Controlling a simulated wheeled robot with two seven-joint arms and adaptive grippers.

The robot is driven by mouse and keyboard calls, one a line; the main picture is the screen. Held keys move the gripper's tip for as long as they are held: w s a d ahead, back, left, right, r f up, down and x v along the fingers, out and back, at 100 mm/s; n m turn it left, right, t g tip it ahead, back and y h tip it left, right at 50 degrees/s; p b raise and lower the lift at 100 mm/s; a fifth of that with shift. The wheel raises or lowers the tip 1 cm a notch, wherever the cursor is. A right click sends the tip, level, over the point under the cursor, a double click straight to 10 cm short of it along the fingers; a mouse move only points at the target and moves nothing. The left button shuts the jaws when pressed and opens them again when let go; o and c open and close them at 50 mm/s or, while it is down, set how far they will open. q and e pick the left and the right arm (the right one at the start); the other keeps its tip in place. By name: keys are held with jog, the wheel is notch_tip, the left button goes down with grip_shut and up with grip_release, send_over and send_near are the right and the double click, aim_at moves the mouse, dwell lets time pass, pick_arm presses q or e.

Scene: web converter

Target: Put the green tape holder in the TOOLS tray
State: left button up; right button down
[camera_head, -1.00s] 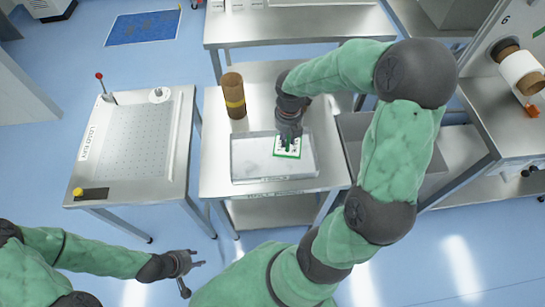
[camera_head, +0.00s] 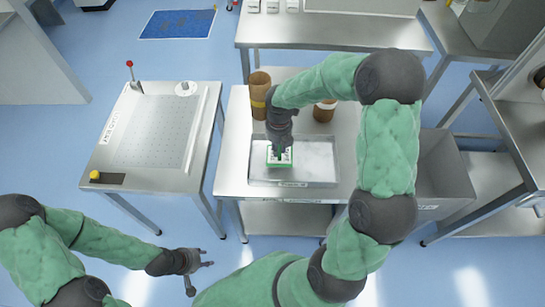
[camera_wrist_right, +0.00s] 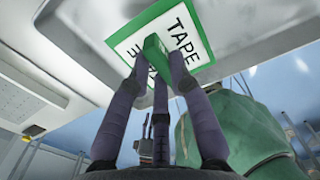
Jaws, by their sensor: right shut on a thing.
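The green tape holder (camera_head: 279,161) is a flat white plate with a green rim, a green grip and TAPE lettering. My right gripper (camera_head: 280,149) is shut on its grip, and the wrist view shows the fingers around the green grip (camera_wrist_right: 157,52). The holder is over the left part of a shallow metal tray (camera_head: 325,181) on the middle table. I cannot tell if it touches the tray floor. The tray's front label is too small to read. My left gripper (camera_head: 203,276) is open and empty, low in front of the tables.
Brown rolls (camera_head: 259,92) (camera_head: 324,112) stand behind the tray. A perforated plate table (camera_head: 150,135) with a red-knobbed lever (camera_head: 131,72) is at the left. A grey bin (camera_head: 442,174) stands right of the middle table, beyond my right arm.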

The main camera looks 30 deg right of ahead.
aim_at(272, 152)
jog(key=shift+w+a+f+b, duration=0.15)
jog(key=shift+w+a+f, duration=0.2)
jog(key=shift+f, duration=0.2)
jog(key=shift+w+a+f+b, duration=0.15)
jog(key=shift+w+a+f, duration=0.2)
jog(key=shift+f, duration=0.2)
notch_tip(272, 152, down, 3)
jog(key=shift+w+f+b, duration=0.15)
jog(key=shift+f+b, duration=0.05)
jog(key=shift+b, duration=0.65)
jog(key=shift+f, duration=0.15)
jog(key=c, duration=1.1)
grip_release()
notch_tip(272, 152, up, 12)
jog(key=p, duration=0.4)
jog(key=shift+a+r, duration=0.1)
jog(key=shift+r, duration=0.1)
